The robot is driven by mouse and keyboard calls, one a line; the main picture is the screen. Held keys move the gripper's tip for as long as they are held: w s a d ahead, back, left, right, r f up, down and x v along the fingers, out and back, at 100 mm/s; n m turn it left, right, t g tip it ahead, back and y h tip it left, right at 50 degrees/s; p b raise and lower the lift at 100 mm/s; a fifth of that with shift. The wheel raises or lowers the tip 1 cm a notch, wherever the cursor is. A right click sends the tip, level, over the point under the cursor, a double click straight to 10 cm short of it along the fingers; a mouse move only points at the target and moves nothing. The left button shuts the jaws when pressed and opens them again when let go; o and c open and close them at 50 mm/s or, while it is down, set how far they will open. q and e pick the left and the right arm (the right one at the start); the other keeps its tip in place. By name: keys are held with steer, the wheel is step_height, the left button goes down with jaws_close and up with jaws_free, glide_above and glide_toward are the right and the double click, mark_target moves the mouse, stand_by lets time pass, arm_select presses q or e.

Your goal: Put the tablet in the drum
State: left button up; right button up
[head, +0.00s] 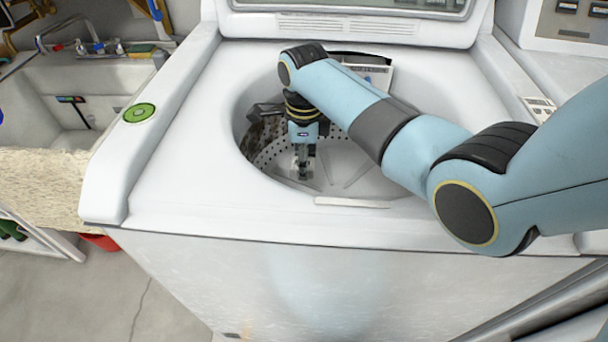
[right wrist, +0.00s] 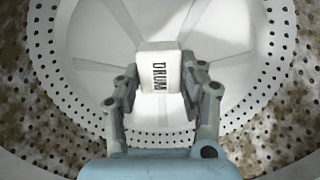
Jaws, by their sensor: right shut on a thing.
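The tablet (right wrist: 160,68) is a small white block with the word DRUM on it. In the right wrist view it sits between the two fingers of my right gripper (right wrist: 161,88), which is shut on it. The drum (head: 343,174) is the washer's round tub, with a pale floor and perforated walls. In the head view my right gripper (head: 303,171) points down inside the drum opening. The drum floor (right wrist: 95,45) shows beneath the tablet in the right wrist view; the gap between them is hard to judge. My left gripper is not in view.
The white washer top (head: 185,150) surrounds the opening, and its raised lid (head: 350,25) stands behind. A green round item (head: 138,112) lies on the left edge. A sink (head: 85,90) is at the far left. A second machine (head: 565,60) stands at the right.

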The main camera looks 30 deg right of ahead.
steer(key=shift+w+a+f+b, duration=0.1)
steer(key=shift+f+b, duration=0.45)
steer(key=shift+f, duration=1.5)
steer(key=shift+f, duration=0.1)
steer(key=shift+f, duration=0.5)
steer(key=o, duration=0.9)
steer(key=shift+o, duration=0.2)
steer(key=shift+r, duration=0.1)
step_height(320, 180, up, 13)
steer(key=p, duration=0.3)
